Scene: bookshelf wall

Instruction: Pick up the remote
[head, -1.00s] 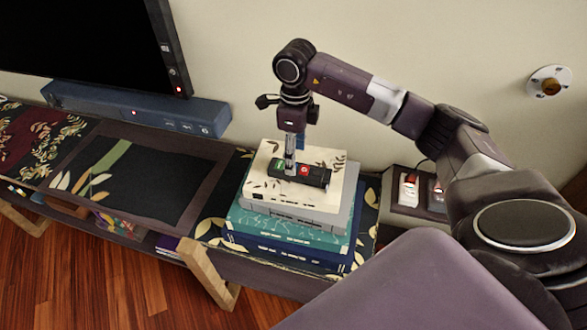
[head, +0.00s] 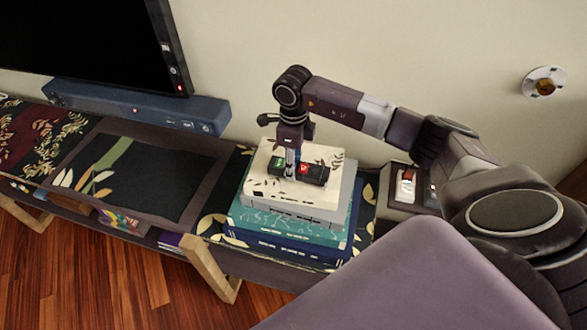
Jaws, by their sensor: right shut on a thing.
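The remote (head: 313,174), a dark bar with a green and a red mark on top, is at the top of a stack of books (head: 290,218) in the head view. My right gripper (head: 290,170) points straight down and is shut on the remote near its left part. The fingers hide part of the remote. I cannot tell whether it touches the pale top book (head: 270,192) or is just above it. My left gripper is not in view.
The books stand on a low, dark patterned cabinet (head: 205,221). A tray (head: 393,198) with small items is right of them. A soundbar (head: 130,106) and a screen (head: 85,40) are at the left, and the wall is close behind. The cabinet's middle top is clear.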

